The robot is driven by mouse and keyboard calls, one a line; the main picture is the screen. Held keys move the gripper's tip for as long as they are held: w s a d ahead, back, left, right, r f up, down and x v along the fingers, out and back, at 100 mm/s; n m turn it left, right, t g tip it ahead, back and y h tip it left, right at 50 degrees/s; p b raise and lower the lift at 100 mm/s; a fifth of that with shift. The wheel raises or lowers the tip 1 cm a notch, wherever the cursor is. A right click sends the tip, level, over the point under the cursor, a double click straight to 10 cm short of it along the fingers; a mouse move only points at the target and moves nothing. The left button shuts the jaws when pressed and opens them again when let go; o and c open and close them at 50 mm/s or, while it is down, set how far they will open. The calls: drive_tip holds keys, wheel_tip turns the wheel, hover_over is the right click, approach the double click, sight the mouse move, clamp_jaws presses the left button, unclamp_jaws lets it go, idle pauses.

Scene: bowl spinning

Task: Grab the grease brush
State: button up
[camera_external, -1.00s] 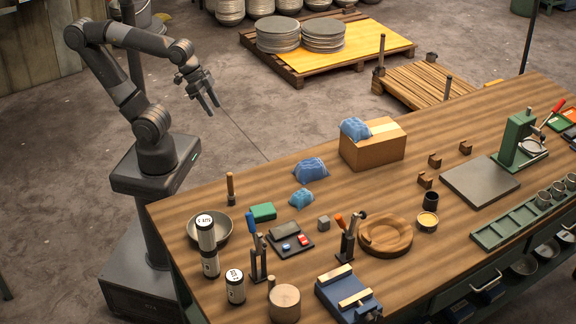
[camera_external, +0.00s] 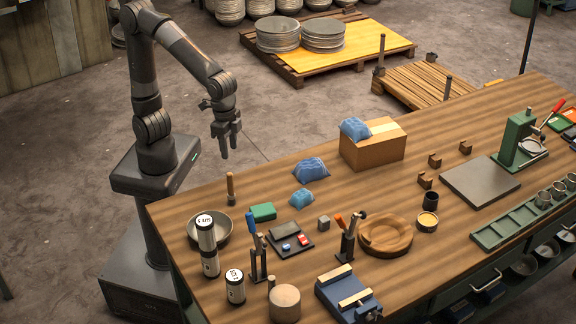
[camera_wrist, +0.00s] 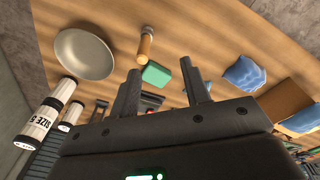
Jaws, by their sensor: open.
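The grease brush (camera_external: 230,188), with a wooden handle and a dark lower end, stands upright on the workbench (camera_external: 290,215) near its back left edge. It also shows in the wrist view (camera_wrist: 146,42), beyond my fingers and a little left of the gap between them. My gripper (camera_external: 224,155) is open and empty. It points downward above the brush, clear of it. Both fingers show in the wrist view (camera_wrist: 163,90).
A metal bowl (camera_external: 222,236) and stacked white canisters (camera_external: 207,240) stand close to the brush on its near-left side. A green block (camera_external: 263,212) lies to its right. Blue cloths (camera_external: 311,169) and a cardboard box (camera_external: 373,150) stand further right.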

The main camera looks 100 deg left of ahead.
sight(231, 195)
drive_tip(key=d, duration=0.1)
drive_tip(key=d+f, duration=0.1)
drive_tip(key=w+d, duration=0.1)
drive_tip(key=shift+d+f+g, duration=0.1)
drive_tip(key=shift+f+g, duration=0.2)
drive_tip(key=shift+f, duration=0.05)
drive_tip(key=shift+d+f, duration=0.1)
drive_tip(key=shift+f, duration=0.1)
wheel_tip(231, 195, down, 10)
drive_tip(key=shift+d+f, duration=0.15)
drive_tip(key=shift+f, duration=0.1)
clamp_jaws()
